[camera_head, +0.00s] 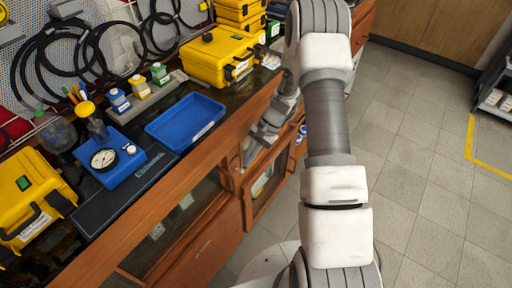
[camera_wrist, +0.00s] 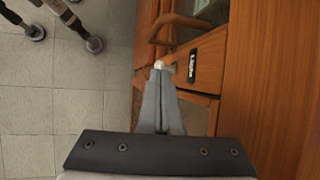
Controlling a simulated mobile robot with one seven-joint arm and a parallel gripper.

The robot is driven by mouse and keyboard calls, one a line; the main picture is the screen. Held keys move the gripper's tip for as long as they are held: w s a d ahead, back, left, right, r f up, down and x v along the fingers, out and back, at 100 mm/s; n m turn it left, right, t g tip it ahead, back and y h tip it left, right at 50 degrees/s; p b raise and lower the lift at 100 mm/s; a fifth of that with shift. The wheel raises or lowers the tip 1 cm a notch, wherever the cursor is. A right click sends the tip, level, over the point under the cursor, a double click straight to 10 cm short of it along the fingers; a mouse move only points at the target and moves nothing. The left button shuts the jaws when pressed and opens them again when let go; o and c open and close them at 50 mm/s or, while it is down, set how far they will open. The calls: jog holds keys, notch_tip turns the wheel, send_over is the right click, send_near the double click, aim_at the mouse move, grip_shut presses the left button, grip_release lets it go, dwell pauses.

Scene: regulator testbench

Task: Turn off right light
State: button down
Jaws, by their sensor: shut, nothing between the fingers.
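My gripper (camera_wrist: 160,75) is shut and empty in the wrist view, its two grey fingers pressed together. The fingertips are close to a small white part (camera_wrist: 159,65) by the wooden cabinet front; I cannot tell whether they touch it or what it is. In the head view my gripper (camera_head: 249,150) is low in front of the bench's wooden front, partly blurred into the arm. No light or light switch can be made out clearly in either view.
On the bench are a blue tray (camera_head: 187,121), a blue gauge unit (camera_head: 110,164) and yellow cases (camera_head: 218,56). Stool or chair feet (camera_wrist: 94,45) stand on the floor at left.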

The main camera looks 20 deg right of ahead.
jog(key=shift+x, duration=0.9)
jog(key=shift+s+d+f+t+y+b, duration=0.2)
jog(key=shift+f+t+y+b, duration=0.25)
jog(key=shift+b, duration=0.95)
jog(key=t+y+b, duration=0.1)
jog(key=b, duration=0.2)
jog(key=f+n+t+y+b, duration=0.1)
jog(key=b, duration=0.2)
jog(key=s+t+y+b, duration=0.1)
jog(key=b, duration=0.2)
jog(key=shift+d+f+n+b, duration=0.3)
jog(key=shift+f, duration=0.05)
jog(key=shift+r, duration=0.15)
jog(key=shift+r+p, duration=0.5)
jog(key=shift+r, duration=0.15)
jog(key=shift+d, duration=0.15)
